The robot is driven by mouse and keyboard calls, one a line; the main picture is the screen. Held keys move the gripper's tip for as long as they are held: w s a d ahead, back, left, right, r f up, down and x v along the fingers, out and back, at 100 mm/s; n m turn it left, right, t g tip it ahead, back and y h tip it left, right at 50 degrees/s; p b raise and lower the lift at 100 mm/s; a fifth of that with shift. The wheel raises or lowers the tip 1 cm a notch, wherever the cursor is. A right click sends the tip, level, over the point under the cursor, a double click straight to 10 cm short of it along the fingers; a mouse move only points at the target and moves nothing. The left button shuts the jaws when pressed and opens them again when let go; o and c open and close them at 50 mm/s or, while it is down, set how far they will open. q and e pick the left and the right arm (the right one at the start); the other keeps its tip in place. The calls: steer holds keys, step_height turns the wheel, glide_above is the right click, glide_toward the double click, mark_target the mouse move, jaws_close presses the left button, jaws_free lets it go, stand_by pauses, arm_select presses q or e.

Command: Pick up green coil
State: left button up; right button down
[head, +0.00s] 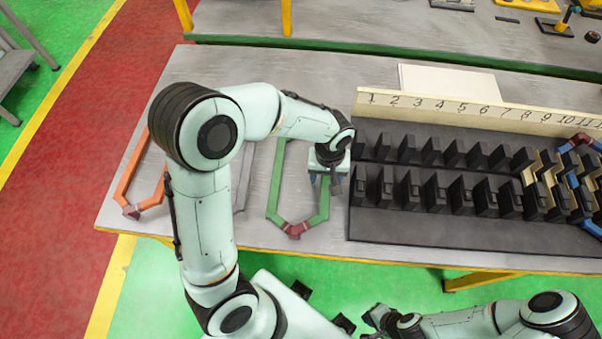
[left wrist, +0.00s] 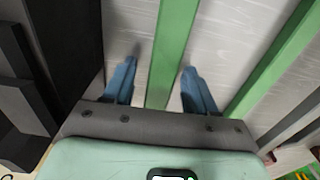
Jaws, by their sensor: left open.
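The green coil (head: 273,192) lies flat on the grey table, left of the black slotted stator block. Its dark red end (head: 294,229) points toward the table's front edge. My left gripper (head: 325,188) is over the coil's right side bar, which is partly hidden by the gripper. In the left wrist view, the gripper's two blue fingers (left wrist: 159,75) are open, one on each side of a green bar (left wrist: 174,45). The fingers do not grip the bar. My right gripper (head: 372,322) is low in the head view, off the table's front edge, its jaws unclear.
The black stator block (head: 420,235) with a numbered strip (head: 440,104) stands right of the coil. Yellow and blue coils sit in its right slots. An orange coil (head: 127,190) and a grey coil (head: 243,178) lie to the left, the grey one partly behind my arm.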

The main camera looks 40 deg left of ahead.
arm_select(q)
jaws_close()
steer(key=shift+r, duration=0.1)
